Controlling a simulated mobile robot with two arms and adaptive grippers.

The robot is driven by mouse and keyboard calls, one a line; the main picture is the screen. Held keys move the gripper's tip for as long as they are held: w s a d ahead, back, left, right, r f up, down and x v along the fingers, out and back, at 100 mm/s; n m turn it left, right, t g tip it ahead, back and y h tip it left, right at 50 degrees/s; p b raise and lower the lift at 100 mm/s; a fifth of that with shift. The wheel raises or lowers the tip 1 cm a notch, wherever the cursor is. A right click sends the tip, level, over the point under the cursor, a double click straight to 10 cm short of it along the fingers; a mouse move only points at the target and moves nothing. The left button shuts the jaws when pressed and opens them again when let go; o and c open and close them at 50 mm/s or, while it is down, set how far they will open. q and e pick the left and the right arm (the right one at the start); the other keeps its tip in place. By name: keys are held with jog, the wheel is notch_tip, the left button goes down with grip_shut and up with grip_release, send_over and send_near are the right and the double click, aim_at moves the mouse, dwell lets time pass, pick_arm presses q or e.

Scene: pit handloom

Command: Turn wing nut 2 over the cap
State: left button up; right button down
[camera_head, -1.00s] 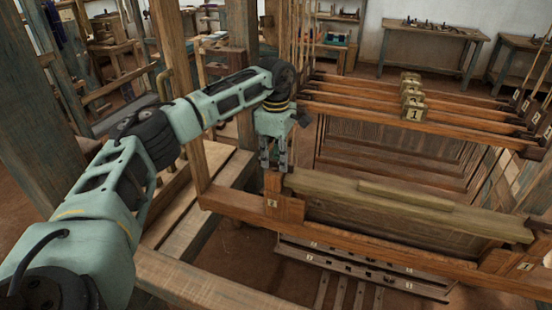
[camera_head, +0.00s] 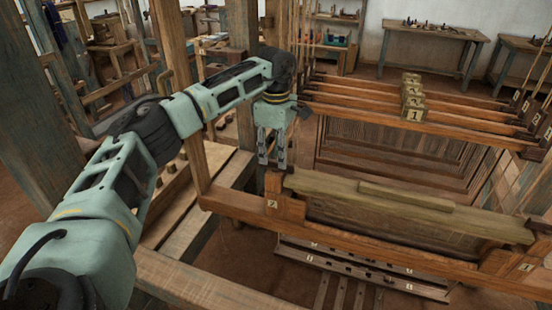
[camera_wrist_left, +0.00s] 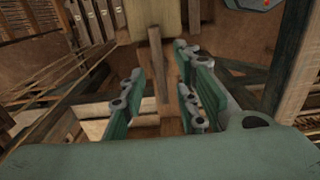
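My left gripper (camera_head: 272,157) points down just above the left end of the wooden beam, over the upright block marked 2 (camera_head: 272,204). Its fingers are apart, with an empty-looking gap in the left wrist view (camera_wrist_left: 160,100). The pale olive cap (camera_head: 410,206) lies along the top of the beam, to the right of the gripper. The cap's end seems to show at the top of the left wrist view (camera_wrist_left: 155,18). I cannot make out wing nut 2 itself; it is too small or hidden by the fingers. My right gripper is not in view.
Several shafts with numbered blocks (camera_head: 413,101) hang behind the beam. A loom post (camera_head: 176,70) stands left of the gripper. A block marked 1 (camera_head: 525,266) is at the beam's right end. Treadles (camera_head: 350,268) lie below.

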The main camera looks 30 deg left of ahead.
aim_at(276, 162)
pick_arm(q)
notch_tip(276, 162, up, 10)
jog(key=shift+f, duration=0.15)
jog(key=shift+f, duration=0.1)
dwell(0.6)
